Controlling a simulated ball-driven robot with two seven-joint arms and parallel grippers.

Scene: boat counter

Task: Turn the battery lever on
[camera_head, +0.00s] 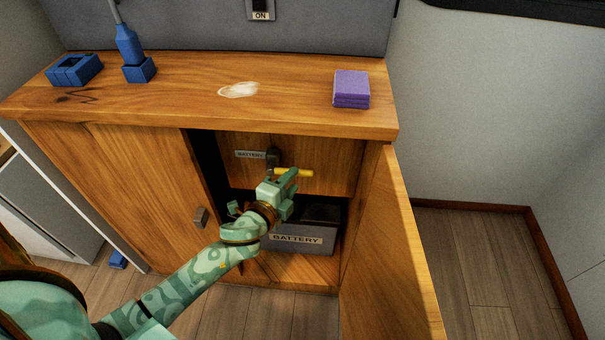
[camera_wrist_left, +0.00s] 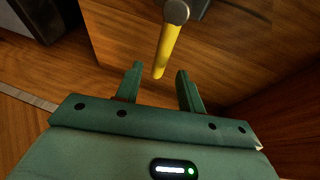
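The battery lever (camera_head: 296,173) has a yellow handle and a dark pivot. It is mounted on the wooden back panel inside the open cabinet, beside a "BATTERY" label (camera_head: 250,154). In the head view the handle points right, roughly level. My left gripper (camera_head: 281,182) is inside the cabinet opening, just below the lever and partly overlapping it. In the left wrist view, the yellow handle (camera_wrist_left: 167,47) reaches down with its free end between the two spread fingertips of my left gripper (camera_wrist_left: 160,72). The fingers show gaps on both sides of it. My right gripper is out of view.
A grey battery box (camera_head: 297,238) stands on the cabinet floor below the lever. The open cabinet door (camera_head: 388,250) stands to the right; the left door (camera_head: 145,180) is closed. A purple sponge-like block (camera_head: 351,88) and blue items (camera_head: 75,70) lie on the counter (camera_head: 200,92).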

